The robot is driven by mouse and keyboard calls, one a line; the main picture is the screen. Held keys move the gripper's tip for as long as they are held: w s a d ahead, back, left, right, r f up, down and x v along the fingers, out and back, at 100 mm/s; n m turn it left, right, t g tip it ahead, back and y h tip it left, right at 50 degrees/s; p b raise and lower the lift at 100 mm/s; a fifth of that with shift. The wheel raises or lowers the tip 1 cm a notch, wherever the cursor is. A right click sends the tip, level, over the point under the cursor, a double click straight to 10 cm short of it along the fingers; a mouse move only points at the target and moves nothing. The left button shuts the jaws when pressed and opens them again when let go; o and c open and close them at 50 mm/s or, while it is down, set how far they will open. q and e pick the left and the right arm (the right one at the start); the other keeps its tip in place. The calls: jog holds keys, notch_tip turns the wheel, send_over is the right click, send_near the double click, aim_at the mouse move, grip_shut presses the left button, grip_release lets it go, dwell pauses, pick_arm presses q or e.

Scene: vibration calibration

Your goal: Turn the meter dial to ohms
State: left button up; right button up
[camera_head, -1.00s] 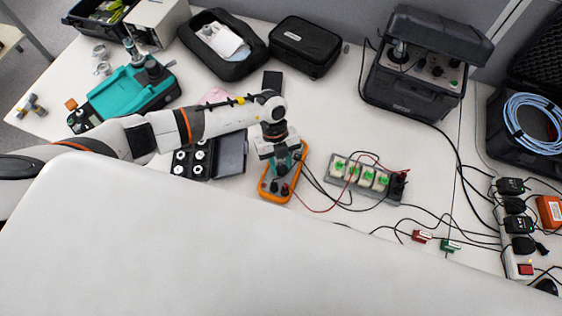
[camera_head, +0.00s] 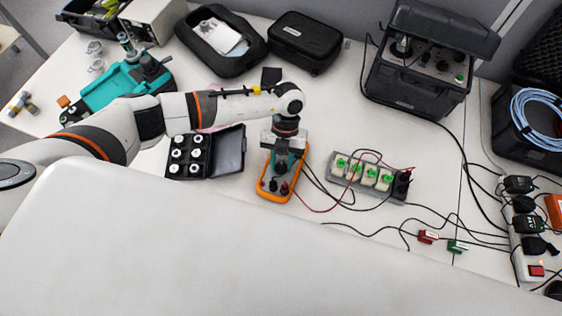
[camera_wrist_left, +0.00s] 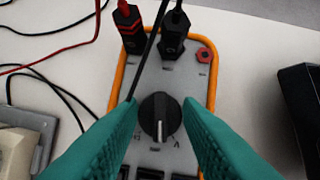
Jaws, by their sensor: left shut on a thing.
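The orange-edged grey meter (camera_head: 265,187) lies on the table below my left gripper (camera_head: 281,165). Its black round dial (camera_wrist_left: 160,117) shows in the left wrist view. The teal fingers of my left gripper (camera_wrist_left: 161,120) are closed around the dial, one at each side. The dial's white mark points toward the bottom of that view, between a small mark on the left and a "V" on the right. A red and a black plug (camera_wrist_left: 172,35) sit in the meter's sockets. The fingers hide part of the meter face. My right gripper is not in view.
An open black case with several white round pieces (camera_head: 188,155) lies left of the meter. A grey strip with green-topped blocks (camera_head: 362,173) lies to the right. Black and red leads (camera_head: 330,207) run across the table. A large black instrument case (camera_head: 420,85) stands behind.

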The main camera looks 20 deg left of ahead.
pick_arm(q)
jog(key=shift+m+y+b, duration=0.3)
jog(key=shift+m+b, duration=0.1)
jog(key=shift+m, duration=0.4)
jog(key=o, duration=1)
jog(key=shift+d, duration=0.1)
jog(key=b+v, duration=0.3)
jog(key=v, duration=0.9)
jog(key=shift+r, duration=0.1)
